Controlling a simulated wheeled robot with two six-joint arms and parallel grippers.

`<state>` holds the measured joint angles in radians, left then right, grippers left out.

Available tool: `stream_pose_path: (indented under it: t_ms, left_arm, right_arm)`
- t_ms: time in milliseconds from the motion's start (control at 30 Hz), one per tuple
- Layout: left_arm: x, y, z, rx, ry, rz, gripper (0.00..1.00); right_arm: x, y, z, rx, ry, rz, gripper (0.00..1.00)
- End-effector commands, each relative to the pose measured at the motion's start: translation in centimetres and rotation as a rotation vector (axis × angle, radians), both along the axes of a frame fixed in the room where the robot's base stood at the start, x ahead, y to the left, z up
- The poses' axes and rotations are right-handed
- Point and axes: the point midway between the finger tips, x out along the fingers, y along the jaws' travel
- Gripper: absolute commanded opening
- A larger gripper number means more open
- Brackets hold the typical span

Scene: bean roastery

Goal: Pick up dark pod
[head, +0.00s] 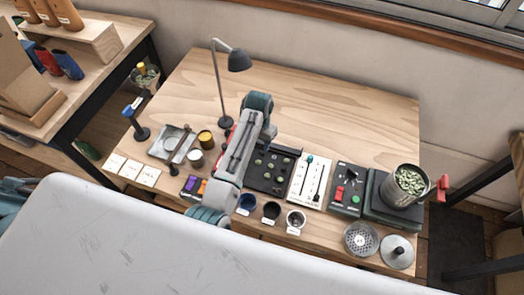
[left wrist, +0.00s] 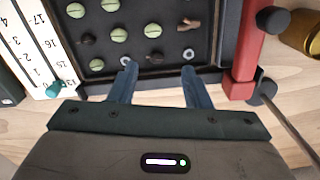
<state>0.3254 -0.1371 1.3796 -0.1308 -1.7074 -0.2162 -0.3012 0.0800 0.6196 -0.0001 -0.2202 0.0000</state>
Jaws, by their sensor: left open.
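A black tray (head: 283,172) on the table holds small green beans and darker pieces. In the left wrist view the tray (left wrist: 215,40) shows two small dark pods (left wrist: 88,38) among green beans (left wrist: 153,30); the other dark one (left wrist: 156,57) lies nearer the fingers. A brown forked twig (left wrist: 190,22) and two metal nuts (left wrist: 188,54) also lie there. My left gripper (head: 265,145) is over the tray's far edge in the head view. In the left wrist view its fingers (left wrist: 158,78) are apart with nothing between them. My arm hides part of the tray. My right gripper is not in view.
A white card with sliders (head: 310,180) and a switch panel (head: 347,190) stand right of the tray. Several cups (head: 271,212) line its front. A desk lamp (head: 238,60) stands behind. A red bar (left wrist: 248,50) runs along the tray's side. The table's back right is clear.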

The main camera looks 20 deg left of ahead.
Motion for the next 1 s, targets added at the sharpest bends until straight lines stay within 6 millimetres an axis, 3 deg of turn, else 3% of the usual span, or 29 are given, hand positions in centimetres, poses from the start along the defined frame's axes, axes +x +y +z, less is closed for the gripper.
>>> stream_pose_path:
  t_ms: [233,500,833,867,1000]
  left_arm:
    - [0.1,-0.2,-1.6,0.000,0.002,0.000,0.44]
    - [0.4,-0.6,-5.1,0.001,0.003,0.000,0.44]
    - [0.4,-0.6,-5.9,0.000,-0.001,0.001,0.44]
    - [0.4,-0.6,-5.9,0.000,-0.001,0.001,0.42]
    - [0.4,-0.6,-5.9,0.000,-0.001,0.001,0.14]
  right_arm:
    - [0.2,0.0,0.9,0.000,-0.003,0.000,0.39]
    - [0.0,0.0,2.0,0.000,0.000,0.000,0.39]
    - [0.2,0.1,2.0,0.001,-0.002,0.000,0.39]
    - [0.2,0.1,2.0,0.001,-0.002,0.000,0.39]
    - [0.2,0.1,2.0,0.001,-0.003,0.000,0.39]
